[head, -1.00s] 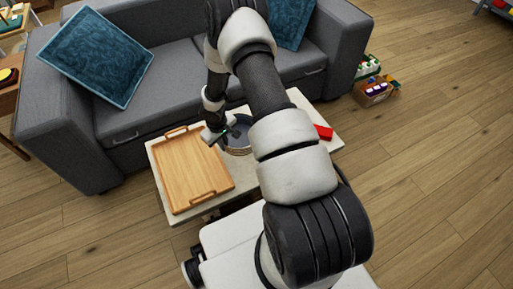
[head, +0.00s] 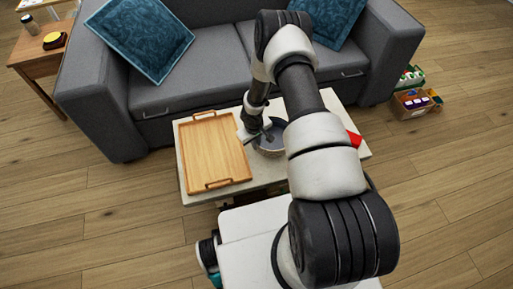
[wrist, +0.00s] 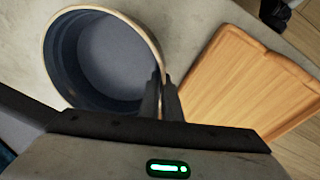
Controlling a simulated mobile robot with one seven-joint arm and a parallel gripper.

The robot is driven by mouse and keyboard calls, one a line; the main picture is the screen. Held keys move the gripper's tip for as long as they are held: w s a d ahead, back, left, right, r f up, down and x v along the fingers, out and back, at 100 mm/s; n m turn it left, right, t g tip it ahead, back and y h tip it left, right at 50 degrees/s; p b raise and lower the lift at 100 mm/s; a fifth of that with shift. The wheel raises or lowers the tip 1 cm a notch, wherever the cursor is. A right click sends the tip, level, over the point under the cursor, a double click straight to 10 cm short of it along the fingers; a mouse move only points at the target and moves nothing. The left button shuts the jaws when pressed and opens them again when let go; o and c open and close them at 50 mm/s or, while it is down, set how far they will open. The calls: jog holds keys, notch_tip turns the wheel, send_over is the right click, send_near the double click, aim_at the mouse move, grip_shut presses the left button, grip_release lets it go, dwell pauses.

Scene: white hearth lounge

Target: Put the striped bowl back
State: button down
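The striped bowl (head: 270,151) is at the coffee table, to the right of the wooden tray, partly hidden by my arm. In the wrist view the bowl (wrist: 105,62) shows a dark blue inside and a tan rim. My gripper (wrist: 166,82) is at the bowl's wall on the tray side. Its fingers are close together with the wall between them, one inside and one outside. In the head view my gripper (head: 264,134) is small and partly hidden. I cannot tell whether the bowl touches the table.
The wooden tray (head: 213,152) lies empty on the left of the pale coffee table (head: 262,183). A red object (head: 355,139) is at the table's right. A grey sofa (head: 200,75) stands close behind. Boxes of goods (head: 415,103) sit on the floor at the right.

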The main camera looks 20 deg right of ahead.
jog(key=shift+f, duration=1.3)
jog(key=shift+f+b, duration=0.25)
jog(key=shift+b, duration=0.2)
jog(key=c, duration=2)
grip_release()
jog(key=shift+r, duration=0.1)
